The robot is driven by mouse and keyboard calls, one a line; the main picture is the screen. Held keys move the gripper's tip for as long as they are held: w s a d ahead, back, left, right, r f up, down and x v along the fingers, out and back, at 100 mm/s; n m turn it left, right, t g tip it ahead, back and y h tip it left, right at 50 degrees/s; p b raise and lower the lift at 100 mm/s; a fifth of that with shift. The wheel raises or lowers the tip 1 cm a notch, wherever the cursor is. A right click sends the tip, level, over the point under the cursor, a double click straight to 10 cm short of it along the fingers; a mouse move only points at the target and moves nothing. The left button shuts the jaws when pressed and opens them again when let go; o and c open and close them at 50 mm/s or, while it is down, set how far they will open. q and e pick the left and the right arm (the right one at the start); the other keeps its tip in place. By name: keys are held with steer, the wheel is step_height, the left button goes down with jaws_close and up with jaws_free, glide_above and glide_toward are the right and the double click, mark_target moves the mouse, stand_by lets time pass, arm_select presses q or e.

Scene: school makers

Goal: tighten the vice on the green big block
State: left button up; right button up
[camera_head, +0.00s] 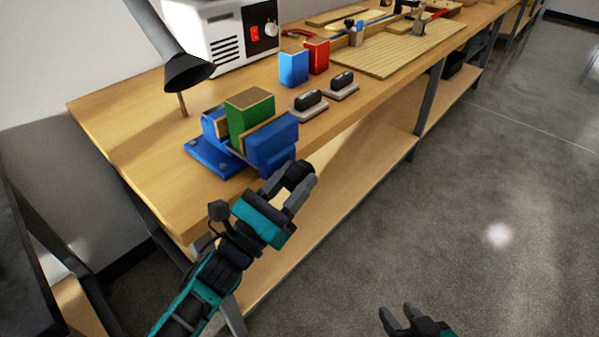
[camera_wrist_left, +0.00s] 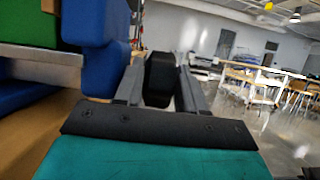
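The blue vice (camera_head: 272,143) stands at the near left of the wooden bench. The green big block (camera_head: 238,123), with a tan top, stands upright between its wood-lined jaws. Whether both jaws press on it I cannot tell. In the left wrist view, the blue jaw (camera_wrist_left: 95,22) and a bit of the green block (camera_wrist_left: 18,68) show at the left. My left gripper (camera_head: 292,183) is at the vice's front, its fingers either side of the black handle (camera_wrist_left: 159,80); whether they grip it is unclear. My right gripper (camera_head: 404,318) is open and empty, low over the floor.
A blue block (camera_head: 293,69) and a red block (camera_head: 317,56) stand behind the vice. Two black-handled tools (camera_head: 308,101) (camera_head: 343,84) lie near the bench edge. A dark lamp (camera_head: 188,71) hangs over the back. A lower shelf (camera_head: 350,165) runs beneath.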

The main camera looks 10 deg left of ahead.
arm_select(q)
steer(key=shift+x, duration=0.85)
steer(key=shift+c, duration=0.3)
steer(key=c, duration=0.6)
steer(key=g+y+p, duration=0.1)
steer(key=p, duration=0.4)
steer(key=shift+r+g, duration=0.3)
steer(key=shift+r, duration=0.05)
steer(key=shift+f+p, duration=0.1)
steer(key=shift+p, duration=0.5)
steer(key=shift+f+g+y+p, duration=0.2)
steer(key=shift+g+y+p, duration=0.1)
steer(key=shift+g, duration=0.1)
steer(key=shift+f, duration=0.1)
steer(key=o, duration=0.7)
steer(key=shift+c, duration=0.2)
arm_select(e)
steer(key=r, duration=0.3)
steer(key=d+r, duration=0.1)
steer(key=shift+s+r, duration=0.4)
